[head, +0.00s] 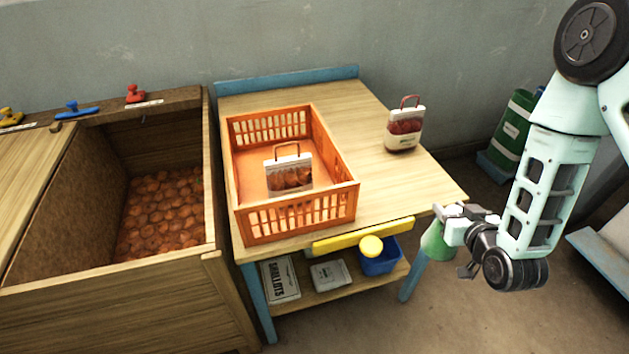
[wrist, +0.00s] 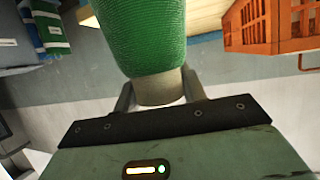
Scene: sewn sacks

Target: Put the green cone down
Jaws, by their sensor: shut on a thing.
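The green cone (head: 437,241) is held by my gripper (head: 456,228) off the right front corner of the table, out over the floor in the head view. In the wrist view the green cone (wrist: 148,35) looks like a wound thread cone with a pale end (wrist: 160,88). That pale end sits between the two fingers of my gripper (wrist: 160,95), which are shut on it. The cone's far end runs out of the wrist frame.
A wooden table (head: 360,110) holds an orange crate (head: 345,200) with a handled sack (head: 289,173) inside. Another sack (head: 404,126) stands at the back right. The right tabletop is clear. A bin of onion-like produce (head: 160,215) is left.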

